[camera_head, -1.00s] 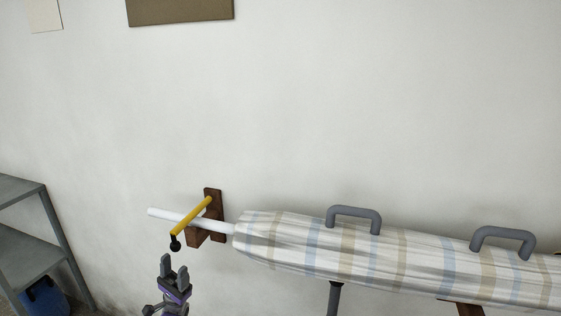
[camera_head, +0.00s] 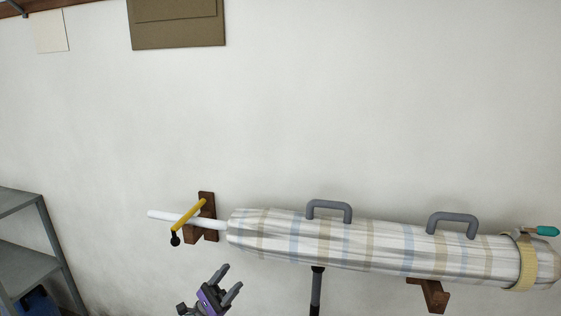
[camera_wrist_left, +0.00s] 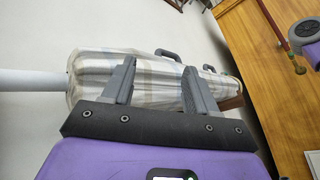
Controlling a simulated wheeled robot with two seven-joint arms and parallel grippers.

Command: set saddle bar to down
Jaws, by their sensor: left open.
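The saddle bar looks to be the yellow bar (camera_head: 189,217) with a black knob (camera_head: 175,239) at its lower end. It slants from a dark wooden wall bracket (camera_head: 207,213) down to the left, across the front of a white pole (camera_head: 160,215). The pole runs into a plaid cloth-covered bundle (camera_head: 270,230). My left gripper (camera_head: 230,279) is open and empty, below and to the right of the knob, apart from it. In the left wrist view its open fingers (camera_wrist_left: 160,78) show in front of the bundle, with the white pole (camera_wrist_left: 30,81) at left.
Two grey handles (camera_head: 329,202) stand on top of the bundle. A second wooden bracket (camera_head: 432,294) is under its right part, and a strap (camera_head: 527,262) with a teal-tipped lever (camera_head: 547,231) circles its right end. A grey shelf (camera_head: 30,258) stands at far left.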

